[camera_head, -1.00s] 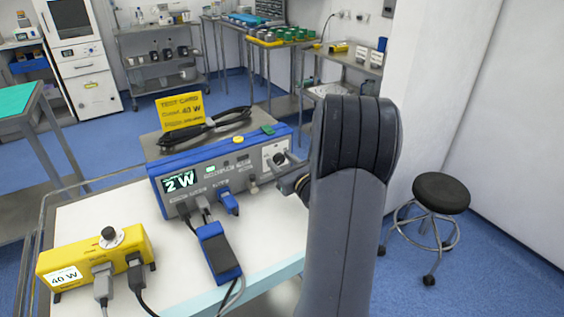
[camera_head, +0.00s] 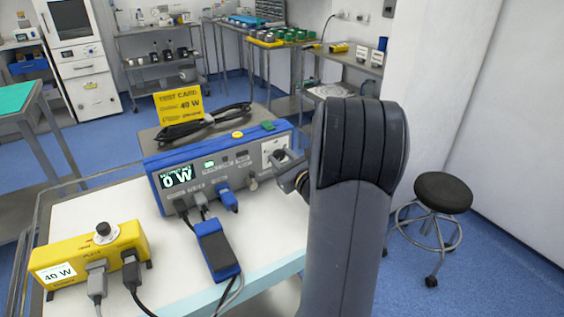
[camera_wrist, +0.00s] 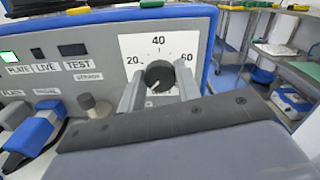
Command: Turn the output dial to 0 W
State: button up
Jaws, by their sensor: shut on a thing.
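The blue and grey generator (camera_head: 225,160) stands on the white cart. Its display (camera_head: 177,177) reads 0 W. The black output dial (camera_wrist: 160,76) sits on a white scale plate (camera_wrist: 187,47) marked 20, 40 and 60, at the right of the front panel. My gripper (camera_wrist: 158,84) is shut on the dial, with one grey finger on each side of it. The dial's lower part and the lower scale are partly hidden by my gripper. In the head view my gripper (camera_head: 281,160) reaches the dial from the right, partly behind my arm.
A yellow box (camera_head: 85,257) labelled 40 W stands at the cart's front left. A blue and black pedal-like block (camera_head: 217,250) lies before the generator. A yellow test card (camera_head: 178,102) and a black coiled cable (camera_head: 203,124) are on top. A stool (camera_head: 443,193) stands right.

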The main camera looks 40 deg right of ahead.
jog(key=o, duration=1)
jog(key=s, duration=1.1)
jog(key=shift+a, duration=0.35)
jog(key=shift+w, duration=0.1)
jog(key=w, duration=1)
jog(key=shift+w+d, duration=0.15)
jog(key=shift+d, duration=0.15)
jog(key=shift+w+r+p, duration=0.1)
jog(key=shift+w+p, duration=0.2)
jog(key=shift+w, duration=0.05)
jog(key=shift+s+m+p, duration=0.1)
jog(key=shift+m+p, duration=0.3)
jog(key=shift+p, duration=0.05)
